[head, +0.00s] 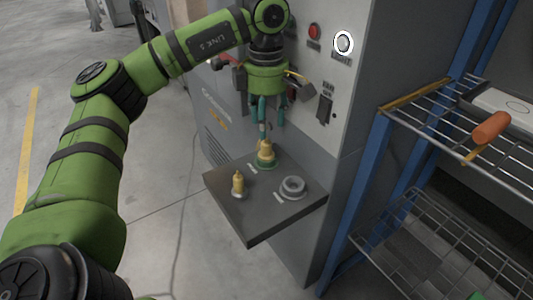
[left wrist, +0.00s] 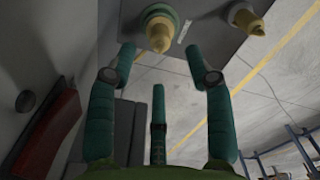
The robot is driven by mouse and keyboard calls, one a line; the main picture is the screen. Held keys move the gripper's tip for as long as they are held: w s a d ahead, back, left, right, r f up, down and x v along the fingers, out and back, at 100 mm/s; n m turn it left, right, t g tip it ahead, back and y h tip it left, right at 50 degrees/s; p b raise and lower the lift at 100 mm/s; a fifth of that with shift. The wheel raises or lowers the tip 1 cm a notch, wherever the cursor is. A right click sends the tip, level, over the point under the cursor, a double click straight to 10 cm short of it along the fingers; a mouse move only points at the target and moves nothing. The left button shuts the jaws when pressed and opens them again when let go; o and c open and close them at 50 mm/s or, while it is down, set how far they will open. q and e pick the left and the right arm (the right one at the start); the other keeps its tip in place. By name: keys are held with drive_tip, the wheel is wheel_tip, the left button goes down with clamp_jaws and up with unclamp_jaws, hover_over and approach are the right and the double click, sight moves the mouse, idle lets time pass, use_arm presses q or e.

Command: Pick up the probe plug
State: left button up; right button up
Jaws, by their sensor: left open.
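Two yellow plugs stand upright on a small grey shelf (head: 262,217) on the machine's front. One yellow plug (head: 265,149) has a green base and stands near the machine wall. The other yellow plug (head: 238,182) stands to its left and nearer, on a pale base. No readable label tells me which is the probe plug. My left gripper (head: 267,126) is open and empty, pointing down just above the green-based plug. In the left wrist view that plug (left wrist: 160,32) lies beyond the spread teal fingers (left wrist: 160,62), apart from them. The other plug (left wrist: 246,17) is at upper right. My right gripper is not in view.
A round grey socket (head: 293,187) sits on the shelf's right side. The machine panel has a red button (head: 314,31), a ringed white button (head: 343,42) and a dark switch (head: 325,108). A blue-framed wire rack (head: 372,150) stands right. Floor at left is open.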

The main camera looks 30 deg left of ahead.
sight(266, 142)
use_arm(q)
wheel_tip(266, 142, down, 2)
drive_tip(key=shift+s, duration=0.1)
drive_tip(key=shift+f+b, duration=0.55)
drive_tip(key=shift+f, duration=2.15)
clamp_jaws()
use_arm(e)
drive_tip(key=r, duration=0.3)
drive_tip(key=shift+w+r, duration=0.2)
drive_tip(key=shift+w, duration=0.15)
